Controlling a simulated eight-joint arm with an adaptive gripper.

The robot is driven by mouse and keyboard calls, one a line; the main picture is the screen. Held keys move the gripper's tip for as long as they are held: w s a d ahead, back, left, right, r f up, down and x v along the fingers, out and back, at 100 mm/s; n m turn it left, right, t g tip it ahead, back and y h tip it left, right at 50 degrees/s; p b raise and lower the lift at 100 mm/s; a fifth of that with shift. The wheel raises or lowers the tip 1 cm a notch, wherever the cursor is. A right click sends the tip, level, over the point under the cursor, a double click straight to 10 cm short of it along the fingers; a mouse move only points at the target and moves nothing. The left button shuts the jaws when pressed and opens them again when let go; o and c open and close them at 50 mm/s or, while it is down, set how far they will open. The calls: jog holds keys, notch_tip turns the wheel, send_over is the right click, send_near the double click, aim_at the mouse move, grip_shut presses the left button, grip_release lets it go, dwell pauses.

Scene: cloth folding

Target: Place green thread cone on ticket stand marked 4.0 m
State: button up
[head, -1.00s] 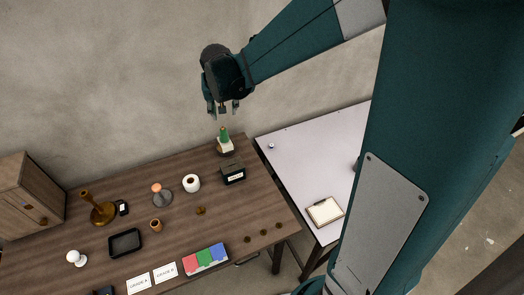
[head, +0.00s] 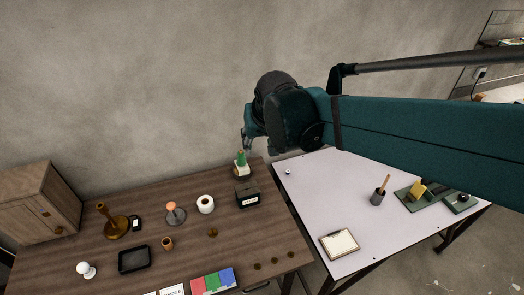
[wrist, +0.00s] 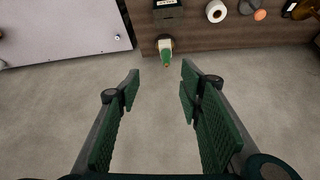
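The green thread cone (head: 241,157) stands upright on a cream block (head: 241,170) at the back right of the wooden table. In the wrist view the green cone (wrist: 167,55) is ahead of the fingers, near the gap between them. My gripper (wrist: 160,85) is open and empty, with its two fingers well apart. In the head view my gripper (head: 247,141) hangs close above the cone, partly hidden by its own wrist. A dark box with a white label (head: 247,198) stands in front of the cone. I cannot read any 4.0 m mark.
A white roll (head: 205,204), an orange-topped stand (head: 175,213), a brass stand (head: 115,226) and a black tray (head: 134,259) are on the wooden table. A wooden cabinet (head: 45,205) is at left. The pale table (head: 330,190) at right has much bare room.

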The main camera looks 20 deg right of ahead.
jog(key=s+n+t, duration=0.1)
jog(key=s, duration=1.5)
jog(key=shift+n+y, duration=0.3)
jog(key=shift+n, duration=0.1)
jog(key=shift+s+f, duration=0.1)
jog(key=shift+f, duration=0.05)
